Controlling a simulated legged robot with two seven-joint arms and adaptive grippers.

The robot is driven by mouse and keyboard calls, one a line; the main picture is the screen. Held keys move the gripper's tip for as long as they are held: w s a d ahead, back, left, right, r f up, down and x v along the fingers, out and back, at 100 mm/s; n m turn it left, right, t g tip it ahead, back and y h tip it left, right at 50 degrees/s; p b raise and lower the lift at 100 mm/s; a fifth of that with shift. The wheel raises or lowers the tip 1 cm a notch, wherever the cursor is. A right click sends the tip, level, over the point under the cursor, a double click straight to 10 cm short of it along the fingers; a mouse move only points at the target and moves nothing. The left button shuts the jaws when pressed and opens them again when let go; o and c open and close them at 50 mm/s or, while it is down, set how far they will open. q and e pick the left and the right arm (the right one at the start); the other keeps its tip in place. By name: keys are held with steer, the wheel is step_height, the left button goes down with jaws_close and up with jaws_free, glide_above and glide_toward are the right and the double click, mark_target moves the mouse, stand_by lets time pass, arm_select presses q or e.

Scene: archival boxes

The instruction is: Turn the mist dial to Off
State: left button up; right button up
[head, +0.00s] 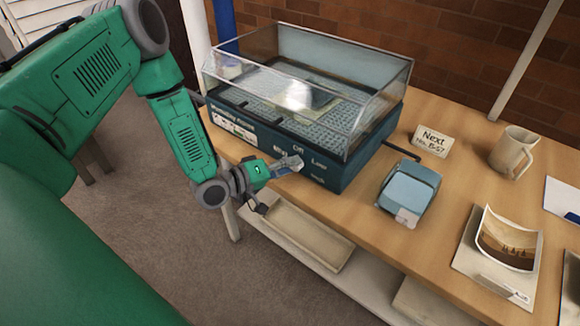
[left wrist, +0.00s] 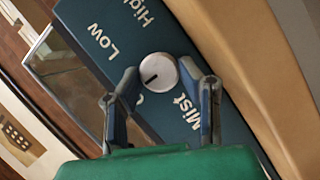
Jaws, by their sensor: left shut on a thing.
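The mist dial (left wrist: 158,72) is a round pale grey knob with a dark pointer mark, on the dark blue front panel of the humidity chamber (head: 362,150). In the left wrist view the mark points down and left, towards the side of a label partly hidden by a finger, with only its "O" showing. "Low", "High" and "Mist" are readable around the knob. My left gripper (left wrist: 160,73) has a finger on either side of the dial and is shut on it. In the head view my left gripper (head: 292,164) is at the panel and hides the dial. My right gripper is not in view.
The chamber has a clear cover and stands on a wooden table. To its right are a blue box (head: 410,187), a "Next" card (head: 431,141), a mug (head: 513,150) and a curled photograph (head: 507,240). A long tray (head: 300,236) lies on the lower shelf.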

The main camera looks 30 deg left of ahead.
arm_select(q)
steer(key=shift+s+f, duration=0.2)
steer(key=shift+f, duration=0.1)
steer(key=o, duration=1.1)
steer(key=shift+a, duration=0.1)
steer(key=shift+w+r, duration=0.1)
steer(key=shift+r, duration=0.1)
steer(key=shift+a, duration=0.15)
steer(key=v, duration=1.1)
steer(key=shift+s+a, duration=0.1)
steer(key=shift+s, duration=0.3)
